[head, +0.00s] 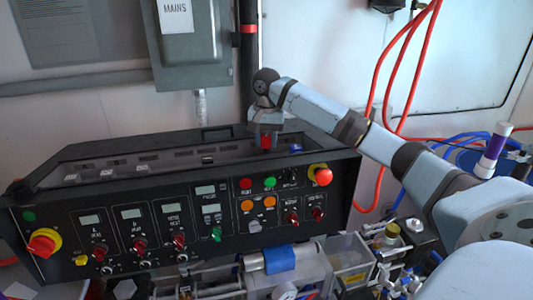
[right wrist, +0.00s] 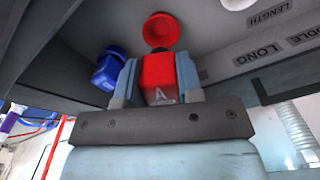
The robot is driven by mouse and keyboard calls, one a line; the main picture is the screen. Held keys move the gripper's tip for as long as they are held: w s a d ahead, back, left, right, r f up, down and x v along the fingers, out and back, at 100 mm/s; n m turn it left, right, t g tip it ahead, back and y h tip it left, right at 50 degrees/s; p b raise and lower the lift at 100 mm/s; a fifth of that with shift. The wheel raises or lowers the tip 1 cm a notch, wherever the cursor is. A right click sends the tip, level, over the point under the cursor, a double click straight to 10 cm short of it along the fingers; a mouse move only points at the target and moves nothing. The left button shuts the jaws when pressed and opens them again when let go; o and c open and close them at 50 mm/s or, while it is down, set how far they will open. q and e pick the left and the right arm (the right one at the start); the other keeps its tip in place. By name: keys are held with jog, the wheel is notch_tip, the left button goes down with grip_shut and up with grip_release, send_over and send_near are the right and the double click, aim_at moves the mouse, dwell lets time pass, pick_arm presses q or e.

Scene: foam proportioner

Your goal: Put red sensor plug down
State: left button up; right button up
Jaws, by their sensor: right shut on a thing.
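The red sensor plug (head: 266,142) is between the jaws of my right gripper (head: 265,128), at the right end of the recessed top of the black control panel (head: 140,205). In the right wrist view the red plug (right wrist: 158,72), marked with an "A", is held between both fingers of the right gripper (right wrist: 160,85). Just beyond its end is a round red part (right wrist: 160,30); whether they touch cannot be told. My left gripper is not in view.
A blue plug (right wrist: 108,70) sits close beside the right gripper and also shows in the head view (head: 295,148). The panel's front has knobs, displays and a red button (head: 323,176). Red cables (head: 380,90) hang at right. A grey box (head: 190,45) is behind.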

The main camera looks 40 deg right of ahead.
aim_at(266, 134)
jog(key=shift+f+p, duration=0.35)
jog(key=shift+f, duration=2)
jog(key=o, duration=0.9)
notch_tip(266, 134, up, 12)
jog(key=shift+r+b, duration=0.1)
jog(key=shift+b, duration=0.35)
